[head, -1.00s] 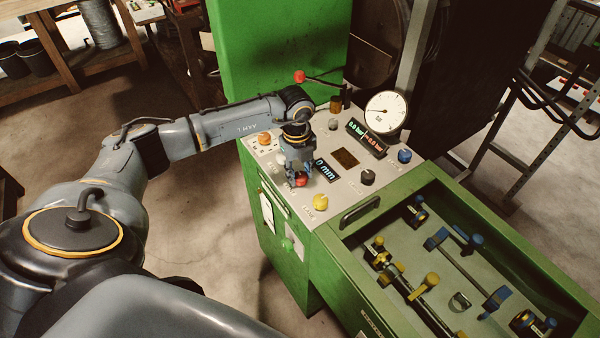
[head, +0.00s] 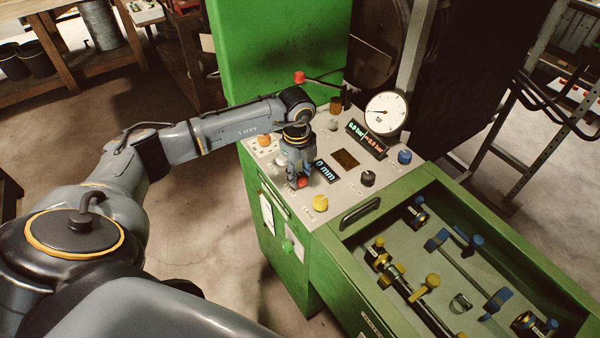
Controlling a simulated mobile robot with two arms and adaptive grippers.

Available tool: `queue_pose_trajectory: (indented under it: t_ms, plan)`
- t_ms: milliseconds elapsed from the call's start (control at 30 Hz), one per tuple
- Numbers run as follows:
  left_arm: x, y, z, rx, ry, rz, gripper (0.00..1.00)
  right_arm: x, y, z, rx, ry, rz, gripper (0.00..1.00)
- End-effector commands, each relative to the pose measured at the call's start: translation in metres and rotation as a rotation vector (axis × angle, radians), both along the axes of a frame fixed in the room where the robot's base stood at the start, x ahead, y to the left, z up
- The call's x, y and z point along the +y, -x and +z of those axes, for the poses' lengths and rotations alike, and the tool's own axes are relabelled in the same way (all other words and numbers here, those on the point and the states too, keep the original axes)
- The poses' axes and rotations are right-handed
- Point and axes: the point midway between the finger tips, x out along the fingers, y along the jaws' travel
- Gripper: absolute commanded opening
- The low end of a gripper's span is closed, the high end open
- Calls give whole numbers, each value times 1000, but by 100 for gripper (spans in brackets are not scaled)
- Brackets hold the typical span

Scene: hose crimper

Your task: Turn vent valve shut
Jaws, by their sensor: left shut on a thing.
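My left gripper (head: 301,182) points down over the sloped control panel of the green machine. It is shut on a small red knob (head: 302,184), which shows only partly between the fingers. The lettering beside this knob is too small to read, so I cannot tell from it whether the knob is the vent valve. A round white gauge (head: 386,113) stands at the back of the panel, with its needle pointing left. A bar display (head: 366,138) beside it reads about 0.0 bar. My right gripper is not in view.
Near the gripper are a yellow knob (head: 320,203), a black knob (head: 368,178), a blue knob (head: 404,157) and an orange knob (head: 264,140). A red-tipped lever (head: 300,77) sticks out behind my left wrist. A tray (head: 345,250) of fittings lies at the right.

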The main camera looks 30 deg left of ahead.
Motion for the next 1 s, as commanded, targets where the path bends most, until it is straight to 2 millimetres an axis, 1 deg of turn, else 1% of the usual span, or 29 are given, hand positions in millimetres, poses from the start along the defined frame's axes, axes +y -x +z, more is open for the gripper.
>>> queue_pose_trajectory:
  t_ms: [33, 67, 100, 133, 167, 433, 567, 667, 900, 1000]
  plan:
    - [1, -1, 1, -2, 0, 3, 3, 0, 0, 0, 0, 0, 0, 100]
    - [1, -1, 1, -2, 0, 3, 41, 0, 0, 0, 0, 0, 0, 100]
    - [1, -1, 1, -2, 0, 3, 49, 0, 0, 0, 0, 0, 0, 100]
    - [1, -1, 1, -2, 0, 2, 55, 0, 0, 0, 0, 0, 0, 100]
    - [1, -1, 1, -2, 0, 2, 58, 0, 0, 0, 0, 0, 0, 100]
    - [0, 0, 1, -1, 0, 0, 58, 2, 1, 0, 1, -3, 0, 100]
    - [0, -1, 9, -3, 1, 0, 58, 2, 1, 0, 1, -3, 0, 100]
    - [1, 0, 24, -5, -1, 1, 58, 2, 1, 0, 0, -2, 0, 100]
    - [2, 2, 76, -5, -1, 0, 58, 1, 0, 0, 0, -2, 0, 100]
    - [2, 3, 95, -5, 0, 1, 58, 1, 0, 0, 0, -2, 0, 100]
